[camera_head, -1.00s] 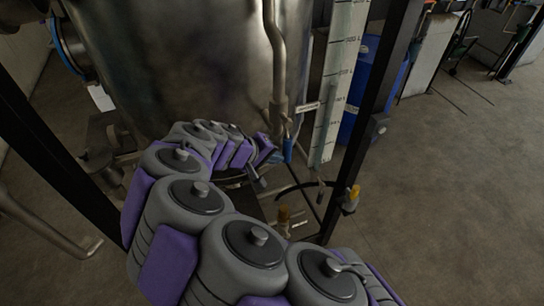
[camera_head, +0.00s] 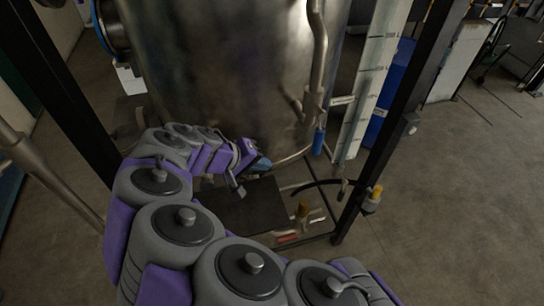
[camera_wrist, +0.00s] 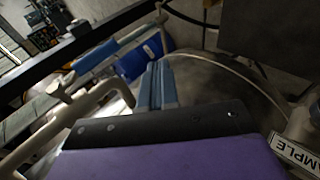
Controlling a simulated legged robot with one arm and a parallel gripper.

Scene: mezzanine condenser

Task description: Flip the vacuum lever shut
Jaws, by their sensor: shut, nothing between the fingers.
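A blue lever handle (camera_head: 318,141) hangs down at the lower end of the metal pipe on the front of the steel vessel (camera_head: 215,70). A small white tag (camera_head: 343,100) is beside it, too small to read, so I cannot confirm that this is the vacuum lever. My gripper (camera_head: 261,165) is left of and a little below the blue handle, apart from it, close to the vessel's lower edge. In the wrist view its two blue fingers (camera_wrist: 157,84) are together with nothing between them.
A sight-glass scale (camera_head: 374,75) and a black frame post (camera_head: 408,100) stand right of the lever. Yellow-handled valves (camera_head: 303,210) (camera_head: 375,193) sit low, with a red handle (camera_head: 288,238). A blue drum (camera_head: 392,90) is behind. A SAMPLE label (camera_wrist: 297,157) shows at wrist-view right.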

